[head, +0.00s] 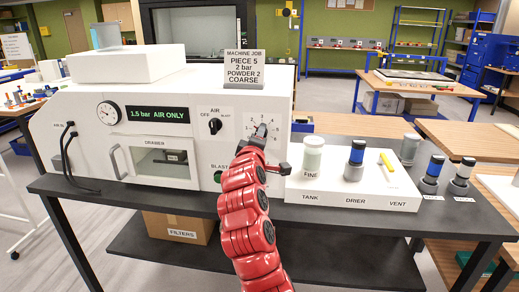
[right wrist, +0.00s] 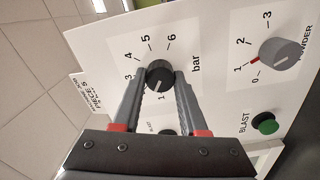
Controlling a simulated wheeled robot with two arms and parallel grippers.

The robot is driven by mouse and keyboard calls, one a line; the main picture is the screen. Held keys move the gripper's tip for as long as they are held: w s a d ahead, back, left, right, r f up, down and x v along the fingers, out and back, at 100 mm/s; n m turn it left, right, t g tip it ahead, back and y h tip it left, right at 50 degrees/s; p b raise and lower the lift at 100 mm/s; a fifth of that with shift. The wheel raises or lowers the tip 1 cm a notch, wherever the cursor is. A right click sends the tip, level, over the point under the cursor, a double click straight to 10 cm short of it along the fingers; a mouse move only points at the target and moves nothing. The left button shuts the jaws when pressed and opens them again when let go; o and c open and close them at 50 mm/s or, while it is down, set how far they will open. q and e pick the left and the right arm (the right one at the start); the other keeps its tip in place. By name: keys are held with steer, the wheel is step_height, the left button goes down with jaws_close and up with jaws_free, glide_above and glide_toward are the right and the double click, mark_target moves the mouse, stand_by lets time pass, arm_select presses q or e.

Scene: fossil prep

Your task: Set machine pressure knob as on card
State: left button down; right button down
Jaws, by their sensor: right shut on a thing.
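The job card (head: 244,68) stands on top of the white machine (head: 75,130) and reads PIECE 5, 2 bar, POWDER 2, COARSE. The display (head: 157,115) reads 1.5 bar AIR ONLY. My right gripper (head: 260,136) is at the machine's front panel. In the right wrist view its fingers (right wrist: 160,80) are shut on the sides of the black pressure knob (right wrist: 158,72), inside a bar scale whose 3 to 6 are readable. A white mark shows on the knob's lower side; its exact reading is unclear. My left gripper is not in view.
The grey powder knob (right wrist: 281,53) has its red pointer near 1. The green blast button (right wrist: 265,123) is close by. The black air knob (head: 215,126) is left of my gripper. A white tray (head: 350,190) with containers stands at the right.

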steer(key=shift+f+m+b, duration=0.2)
steer(key=shift+m+b, duration=1.3)
steer(key=shift+b, duration=0.05)
steer(key=shift+c, duration=2.2)
jaws_free()
steer(key=shift+r, duration=0.1)
steer(key=shift+s, duration=0.15)
steer(key=s+a+b, duration=0.2)
steer(key=s, duration=1.5)
steer(key=shift+a, duration=0.2)
